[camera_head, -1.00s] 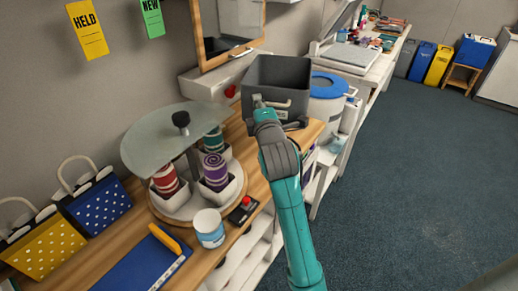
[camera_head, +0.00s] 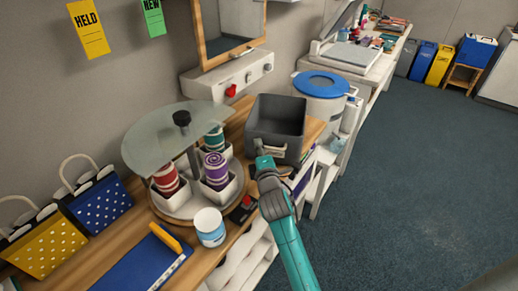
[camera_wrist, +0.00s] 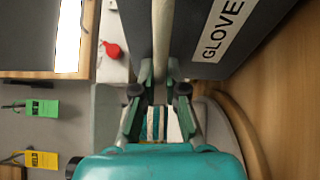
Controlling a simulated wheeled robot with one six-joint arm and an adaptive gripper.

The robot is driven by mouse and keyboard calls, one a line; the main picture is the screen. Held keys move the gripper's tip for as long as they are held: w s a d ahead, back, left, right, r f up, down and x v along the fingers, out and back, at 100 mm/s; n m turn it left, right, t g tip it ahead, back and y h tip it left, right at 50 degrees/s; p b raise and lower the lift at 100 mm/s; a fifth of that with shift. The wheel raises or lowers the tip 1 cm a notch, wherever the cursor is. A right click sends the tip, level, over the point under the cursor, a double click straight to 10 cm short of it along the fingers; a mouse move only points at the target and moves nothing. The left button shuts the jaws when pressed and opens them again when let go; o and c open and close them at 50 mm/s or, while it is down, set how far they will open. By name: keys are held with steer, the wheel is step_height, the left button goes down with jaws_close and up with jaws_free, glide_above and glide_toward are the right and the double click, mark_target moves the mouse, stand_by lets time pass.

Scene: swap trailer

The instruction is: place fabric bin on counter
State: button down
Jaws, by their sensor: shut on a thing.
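The grey fabric bin (camera_head: 276,121) is open-topped and empty inside as far as I see. It is at the right end of the wooden counter (camera_head: 95,262) in the head view, low over the wood or on it; I cannot tell if it touches. My gripper (camera_head: 264,164) is shut on the handle at the bin's near side. In the wrist view my gripper (camera_wrist: 158,92) has its fingers around the pale handle (camera_wrist: 163,40), beside a label reading "GLOVE" on the bin (camera_wrist: 190,28).
A round carousel (camera_head: 200,206) with several rolled fabrics and a glass top stands left of the bin. A white-and-blue tub (camera_head: 209,227) and a small black box with a red top (camera_head: 243,208) are in front. A blue-lidded drum (camera_head: 321,95) stands beyond the counter's right end.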

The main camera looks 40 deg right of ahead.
steer(key=shift+f, duration=0.25)
steer(key=c, duration=1.2)
jaws_free()
steer(key=shift+s, duration=0.1)
steer(key=v, duration=1.1)
steer(key=shift+s+a, duration=0.2)
steer(key=shift+s, duration=0.15)
